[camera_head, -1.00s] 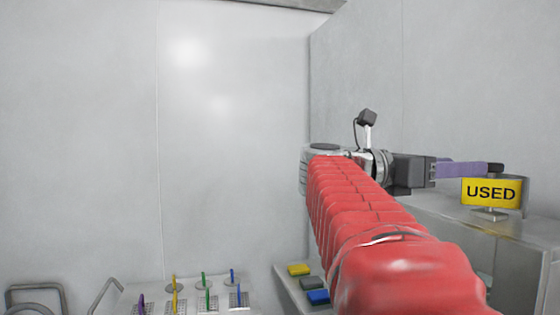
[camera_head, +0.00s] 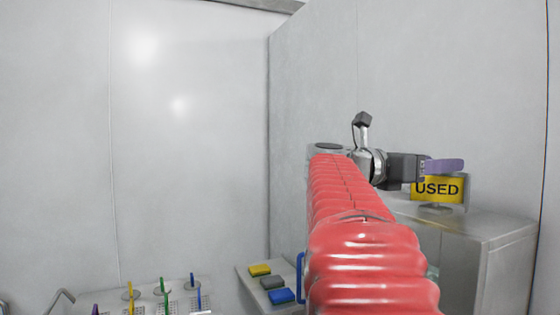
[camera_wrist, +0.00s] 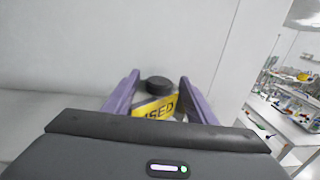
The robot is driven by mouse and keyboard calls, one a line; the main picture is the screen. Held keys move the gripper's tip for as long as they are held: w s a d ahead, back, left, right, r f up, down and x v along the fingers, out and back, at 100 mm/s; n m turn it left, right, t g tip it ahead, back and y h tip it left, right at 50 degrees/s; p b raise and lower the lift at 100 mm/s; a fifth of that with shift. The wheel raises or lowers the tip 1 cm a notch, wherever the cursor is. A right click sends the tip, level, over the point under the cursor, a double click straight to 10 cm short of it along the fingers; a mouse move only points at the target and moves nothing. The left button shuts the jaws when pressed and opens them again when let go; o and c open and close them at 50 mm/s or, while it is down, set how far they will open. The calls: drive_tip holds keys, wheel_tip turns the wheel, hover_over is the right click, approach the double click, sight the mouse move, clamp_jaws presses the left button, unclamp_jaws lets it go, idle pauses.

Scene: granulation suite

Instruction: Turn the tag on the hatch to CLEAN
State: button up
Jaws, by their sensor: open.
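The yellow tag (camera_head: 440,189) reads USED and stands on a small round base on top of a grey metal cabinet (camera_head: 490,228) at the right. In the wrist view the tag (camera_wrist: 158,108) shows between the two purple fingers, partly cut off by my gripper body, with a dark round knob (camera_wrist: 158,84) above it. My gripper (camera_head: 445,166) is open, its purple fingers at the tag's upper edge in the head view. In the wrist view my gripper (camera_wrist: 158,92) has a finger on each side of the tag. I cannot tell whether either finger touches it.
A shelf at the lower middle holds a yellow block (camera_head: 260,270), a grey block (camera_head: 272,282) and a blue block (camera_head: 281,296). A rack (camera_head: 165,296) with several coloured handles stands at lower left. A grey wall rises behind the cabinet.

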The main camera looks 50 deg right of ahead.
drive_tip(key=shift+x, duration=2.5)
drive_tip(key=c, duration=1)
